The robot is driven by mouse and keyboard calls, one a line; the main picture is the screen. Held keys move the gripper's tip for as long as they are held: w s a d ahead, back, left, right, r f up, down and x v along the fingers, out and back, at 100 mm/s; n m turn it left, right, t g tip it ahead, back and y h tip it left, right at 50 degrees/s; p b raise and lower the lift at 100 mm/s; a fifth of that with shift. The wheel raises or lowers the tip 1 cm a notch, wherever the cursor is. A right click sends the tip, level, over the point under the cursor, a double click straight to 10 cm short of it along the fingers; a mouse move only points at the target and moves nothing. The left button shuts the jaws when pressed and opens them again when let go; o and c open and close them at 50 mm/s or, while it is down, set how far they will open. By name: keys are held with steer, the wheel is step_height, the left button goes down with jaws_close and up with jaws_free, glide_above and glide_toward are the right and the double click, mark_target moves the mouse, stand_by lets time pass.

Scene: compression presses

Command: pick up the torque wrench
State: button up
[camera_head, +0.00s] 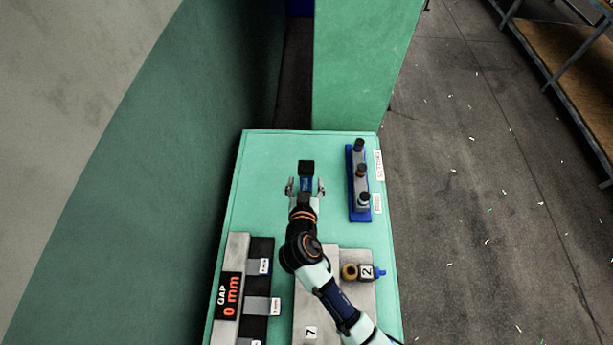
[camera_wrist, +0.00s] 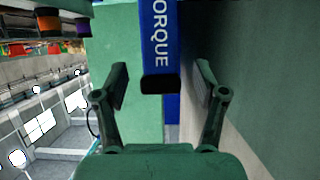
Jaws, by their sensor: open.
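The torque wrench shows in the wrist view as a blue body (camera_wrist: 158,35) with white lettering and a black lower end, between my fingers and a little beyond them. In the head view, a black block with a blue part (camera_head: 306,168), likely the same wrench, sits just ahead of my gripper (camera_head: 305,187). My gripper is also in the wrist view (camera_wrist: 162,85), open, with a finger on either side and visible gaps to the wrench. How the wrench is supported is hidden.
A blue rack (camera_head: 352,207) with several knobbed pieces stands to the right on the green table (camera_head: 270,150). A gap display reading 0 mm (camera_head: 230,297) is at lower left. A tall green column (camera_head: 360,70) rises behind.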

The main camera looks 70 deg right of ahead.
mark_target(306, 178)
steer(key=x, duration=0.5)
jaws_close()
steer(key=shift+r, duration=0.1)
